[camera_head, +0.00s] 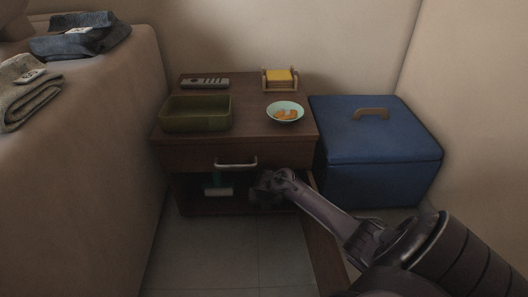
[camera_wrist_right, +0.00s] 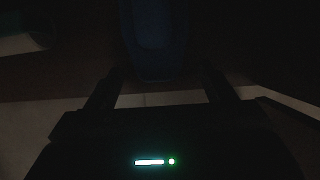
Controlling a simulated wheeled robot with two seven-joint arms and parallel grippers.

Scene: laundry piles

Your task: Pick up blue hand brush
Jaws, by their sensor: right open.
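A dark blue, elongated thing with a rounded end, likely the blue hand brush (camera_wrist_right: 152,40), shows dimly at the top centre of the right wrist view. My right gripper (camera_wrist_right: 160,82) is open, with a finger on either side of the near end of this blue thing. The light is too poor to tell whether they touch. In the head view my right gripper (camera_head: 262,188) reaches into the dark lower compartment of the brown cabinet (camera_head: 285,150). The brush cannot be made out there behind it. My left gripper is not in view.
A pale and teal item (camera_head: 218,190) lies left of my gripper in the compartment. The closed drawer's handle (camera_head: 236,163) is just above. An open door panel (camera_head: 325,245) stands at the right beneath my arm. A blue storage box (camera_head: 370,150) is right of the cabinet.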

